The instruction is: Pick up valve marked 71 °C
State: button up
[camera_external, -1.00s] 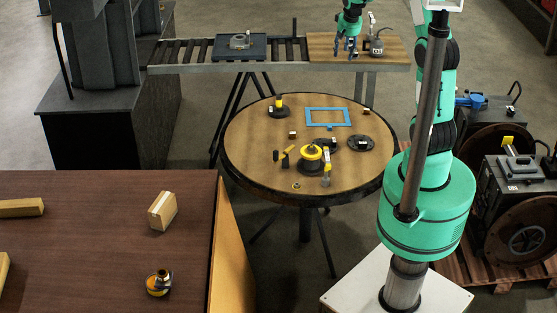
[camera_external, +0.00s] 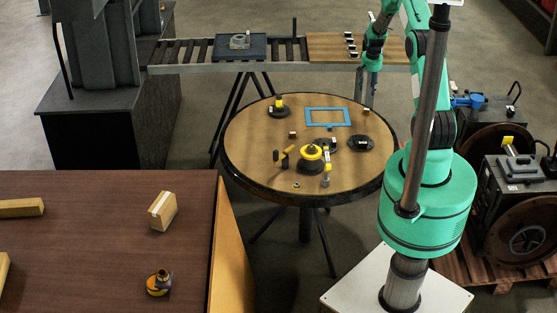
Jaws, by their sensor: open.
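No marking of 71 °C can be read at this size, so I cannot tell which thing is that valve. Several small dark pieces with pale tops (camera_external: 350,45) stand in a row on the wooden board at the far right of the roller bench. My gripper (camera_external: 367,92) points down with its fingers apart and empty. In the picture it overlaps the bench's front edge and the back right rim of the round table (camera_external: 240,165). It appears to touch nothing. My arm hides part of the wooden board (camera_external: 325,43).
The round table bears a blue frame (camera_external: 345,123), a yellow-topped dark part (camera_external: 311,153), a black disc (camera_external: 360,143) and other small parts. A grey part (camera_external: 239,41) sits on the bench's dark plate. The brown table (camera_external: 90,235) is at front left.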

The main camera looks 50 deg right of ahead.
jog(key=shift+s+d+f, duration=0.1)
jog(key=shift+d+f, duration=0.1)
jog(key=shift+f, duration=0.15)
jog(key=shift+f, duration=0.1)
send_over(360, 113)
jog(key=f, duration=0.6)
jog(key=shift+s+a+f, duration=0.35)
jog(key=shift+s, duration=0.05)
jog(key=shift+w+d+f, duration=0.1)
jog(key=shift+f, duration=0.7)
jog(key=shift+w+d+f+b, duration=0.1)
jog(key=shift+d+f+b, duration=0.05)
jog(key=shift+f, duration=0.7)
jog(key=shift+w+d+f+b, duration=0.1)
jog(key=shift+w+f, duration=0.05)
jog(key=shift+f, duration=0.7)
jog(key=shift+w+d+f+b, duration=0.1)
jog(key=shift+d+f+b, duration=0.05)
jog(key=shift+f, duration=0.7)
jog(key=shift+c, duration=0.3)
grip_shut()
